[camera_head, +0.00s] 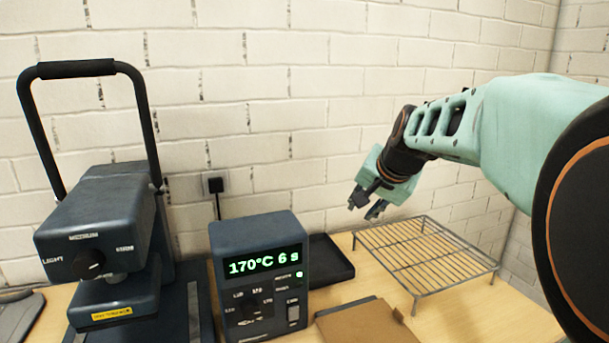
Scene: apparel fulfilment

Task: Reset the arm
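My gripper (364,207) is at the end of my mint-green arm, which reaches in from the right of the head view. It hangs in the air near the back wall, over the left back part of the wire rack. Its short dark fingers point down and to the left. A gap seems to show between them, with nothing visible in it. The fingers are small here.
A heat press (103,220) with its handle raised stands at left. A control box (262,250) reading 170°C 6 s is beside it. A black tray (328,262), a brown board (365,325) and an empty wire rack (425,255) are on the wooden table (480,315).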

